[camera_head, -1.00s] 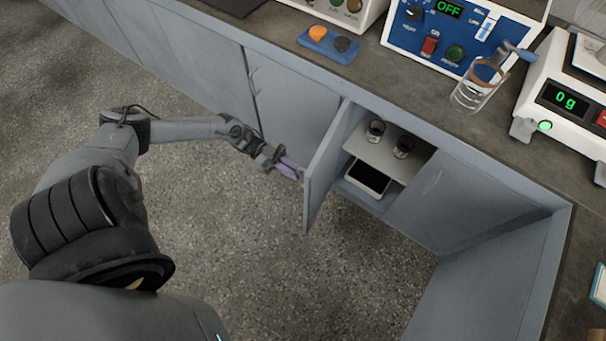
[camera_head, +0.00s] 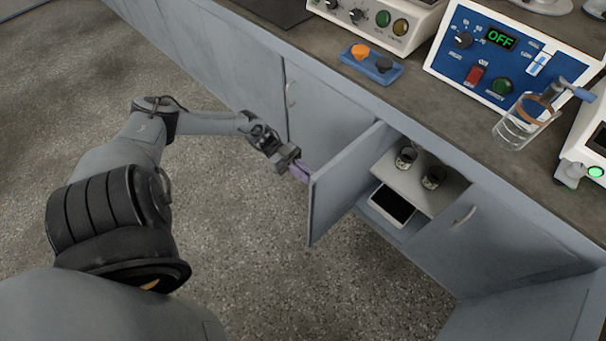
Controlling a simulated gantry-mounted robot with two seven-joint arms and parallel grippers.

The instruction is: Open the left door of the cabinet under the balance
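The left door (camera_head: 345,185) of the cabinet under the balance stands swung out, well open. Inside the cabinet (camera_head: 415,185) a shelf holds two small dark-rimmed cups (camera_head: 405,157), and a dark flat tablet-like item (camera_head: 392,205) lies below. My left gripper (camera_head: 302,172) is at the outer side of the door, close to its free edge. Its purple fingertips are partly hidden and I cannot tell whether they touch the door or are apart from each other. The balance (camera_head: 597,140) is cut off at the right edge. My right gripper is not in view.
The right door (camera_head: 480,235) is closed, with a curved handle. Another closed cabinet with a handle (camera_head: 291,93) is left of the open door. The floor in front is clear.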

